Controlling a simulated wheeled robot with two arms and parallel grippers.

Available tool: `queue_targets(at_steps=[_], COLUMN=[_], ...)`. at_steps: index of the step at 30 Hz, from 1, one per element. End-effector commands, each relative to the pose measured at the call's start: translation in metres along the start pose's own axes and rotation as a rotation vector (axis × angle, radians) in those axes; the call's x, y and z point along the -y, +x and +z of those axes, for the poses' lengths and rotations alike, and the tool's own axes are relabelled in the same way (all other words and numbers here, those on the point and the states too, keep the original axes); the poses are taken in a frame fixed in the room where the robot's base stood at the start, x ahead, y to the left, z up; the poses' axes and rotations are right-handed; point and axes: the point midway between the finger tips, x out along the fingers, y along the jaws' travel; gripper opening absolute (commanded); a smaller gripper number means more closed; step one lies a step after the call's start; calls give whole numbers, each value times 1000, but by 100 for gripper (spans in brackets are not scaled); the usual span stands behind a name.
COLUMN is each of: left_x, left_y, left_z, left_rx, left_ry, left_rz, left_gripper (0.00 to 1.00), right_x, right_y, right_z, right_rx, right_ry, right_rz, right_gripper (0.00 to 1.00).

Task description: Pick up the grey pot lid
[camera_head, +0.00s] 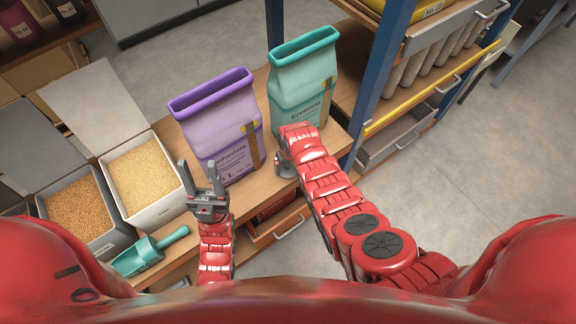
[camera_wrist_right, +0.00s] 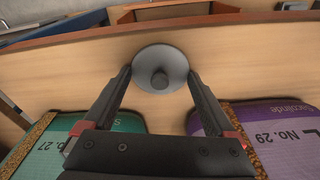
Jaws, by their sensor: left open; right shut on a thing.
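The grey pot lid (camera_wrist_right: 160,58) is a round disc with a dark knob, in the middle of the right wrist view. My right gripper (camera_wrist_right: 160,76) is shut on the lid, with one finger at each side of its rim. In the head view the lid (camera_head: 285,171) shows small beside the teal bag, partly hidden by my right gripper (camera_head: 284,158). I cannot tell whether the lid touches the table. My left gripper (camera_head: 197,166) is open and empty, in front of the purple bag.
A purple bag (camera_head: 215,115) and a teal bag (camera_head: 303,88) stand open on the wooden table (camera_head: 262,158). Bins of orange grain (camera_head: 76,208) and pale grain (camera_head: 138,175) are at the left, with a teal scoop (camera_head: 140,256) in front. A blue-posted shelf (camera_head: 382,75) stands at the right.

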Motion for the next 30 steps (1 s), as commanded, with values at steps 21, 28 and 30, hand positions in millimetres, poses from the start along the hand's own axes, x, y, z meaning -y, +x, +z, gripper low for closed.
queue_targets(at_steps=[21, 28, 30], left_x=[-2, -2, -2], left_y=[-32, -47, -51], left_z=[5, 8, 9], left_rx=[0, 0, 0], left_ry=[0, 0, 0], left_rz=[0, 0, 0], left_gripper=[50, 50, 50], right_x=[24, 45, 52], right_y=[-38, -46, -49], right_z=[36, 72, 83], right_rx=[-4, -4, -1], right_ry=[-3, -3, -2], right_rz=[-1, -1, -1], right_gripper=[39, 39, 39])
